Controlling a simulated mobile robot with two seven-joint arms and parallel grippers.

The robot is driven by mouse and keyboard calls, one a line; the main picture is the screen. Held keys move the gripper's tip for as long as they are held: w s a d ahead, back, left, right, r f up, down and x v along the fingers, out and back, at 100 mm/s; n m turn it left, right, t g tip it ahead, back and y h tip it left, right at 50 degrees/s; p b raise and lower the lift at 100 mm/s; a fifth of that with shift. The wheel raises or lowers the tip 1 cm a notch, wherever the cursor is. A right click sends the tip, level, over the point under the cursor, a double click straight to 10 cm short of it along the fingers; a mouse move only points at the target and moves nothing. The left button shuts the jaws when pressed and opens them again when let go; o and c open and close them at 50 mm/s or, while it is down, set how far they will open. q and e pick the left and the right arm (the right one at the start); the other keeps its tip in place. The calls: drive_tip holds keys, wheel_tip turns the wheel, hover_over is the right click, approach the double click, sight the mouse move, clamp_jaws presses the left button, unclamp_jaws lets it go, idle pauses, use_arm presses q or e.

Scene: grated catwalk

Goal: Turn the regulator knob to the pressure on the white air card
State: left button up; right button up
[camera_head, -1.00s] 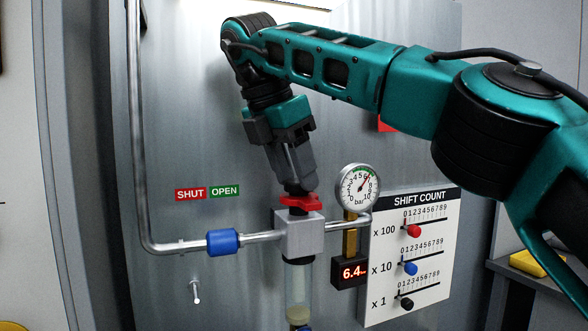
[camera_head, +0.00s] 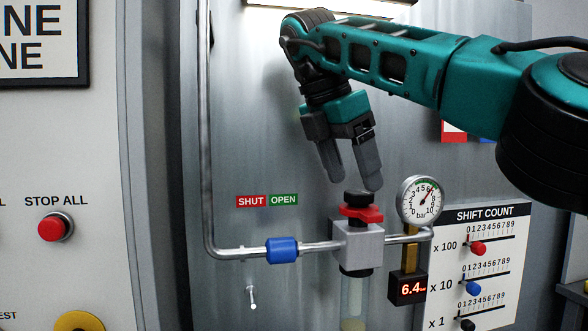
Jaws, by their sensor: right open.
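The regulator knob (camera_head: 357,198) is a black cap above a red winged collar (camera_head: 362,213), on a grey metal block in the pipe. My right gripper (camera_head: 355,184) points down just above the knob, its two fingers spread apart and empty. The round pressure gauge (camera_head: 420,202) right of the knob has its needle towards the upper right. The red digital readout (camera_head: 408,289) below it shows 6.4. A white panel with red and blue patches (camera_head: 454,132) is mostly hidden by my right arm; I cannot tell whether it is the air card. My left gripper is out of view.
A steel pipe (camera_head: 206,120) with a blue sleeve (camera_head: 282,250) runs left of the block. A SHUT/OPEN label (camera_head: 267,201) is above it. A SHIFT COUNT board (camera_head: 500,255) with sliders stands right. A red STOP ALL button (camera_head: 51,228) is at left.

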drive_tip(key=s+a, duration=0.6)
drive_tip(key=a, duration=0.5)
drive_tip(key=shift+r, duration=0.45)
